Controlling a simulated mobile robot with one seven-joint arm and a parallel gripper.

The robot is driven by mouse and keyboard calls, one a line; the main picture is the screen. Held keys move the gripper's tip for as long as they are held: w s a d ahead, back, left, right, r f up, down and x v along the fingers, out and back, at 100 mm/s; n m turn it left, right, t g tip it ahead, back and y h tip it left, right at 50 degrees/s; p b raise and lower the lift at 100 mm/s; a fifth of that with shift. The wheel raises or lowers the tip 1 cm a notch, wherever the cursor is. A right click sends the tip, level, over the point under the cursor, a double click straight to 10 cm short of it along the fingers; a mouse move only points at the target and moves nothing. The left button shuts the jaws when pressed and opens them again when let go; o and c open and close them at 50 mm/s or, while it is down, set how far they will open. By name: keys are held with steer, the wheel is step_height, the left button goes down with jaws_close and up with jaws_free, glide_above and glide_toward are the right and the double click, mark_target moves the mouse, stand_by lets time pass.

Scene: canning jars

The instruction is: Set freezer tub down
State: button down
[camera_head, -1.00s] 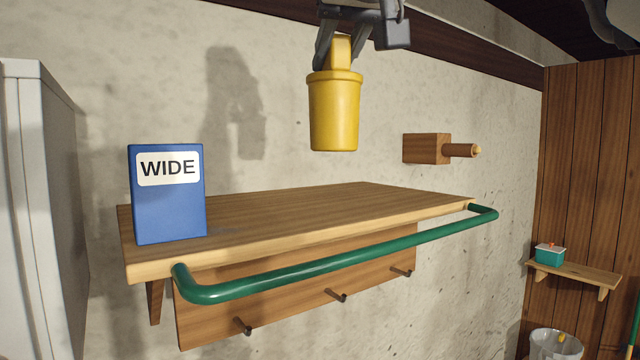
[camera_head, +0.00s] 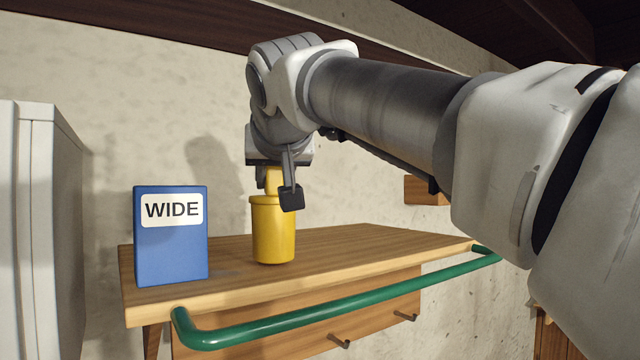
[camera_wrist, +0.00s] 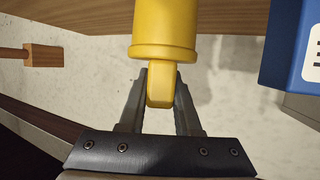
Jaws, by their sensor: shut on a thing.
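The yellow freezer tub (camera_head: 273,232) is upright at the wooden shelf (camera_head: 350,243), right of the blue WIDE box. My gripper (camera_head: 276,182) is above the tub, shut on the block-like grip on its lid. In the wrist view, the tub (camera_wrist: 163,28) shows at the top and my gripper (camera_wrist: 161,92) has a finger on each side of the grip. The tub's base looks level with the shelf top, but I cannot tell whether it touches.
The blue WIDE box (camera_head: 170,235) stands at the shelf's left end. A green rail (camera_head: 340,303) runs along the front edge. Shelf surface right of the tub is clear. A white cabinet (camera_head: 45,240) is at the far left. Pegs are below the shelf.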

steer(key=shift+f, duration=0.2)
steer(key=shift+f, duration=0.15)
steer(key=c, duration=0.6)
jaws_free()
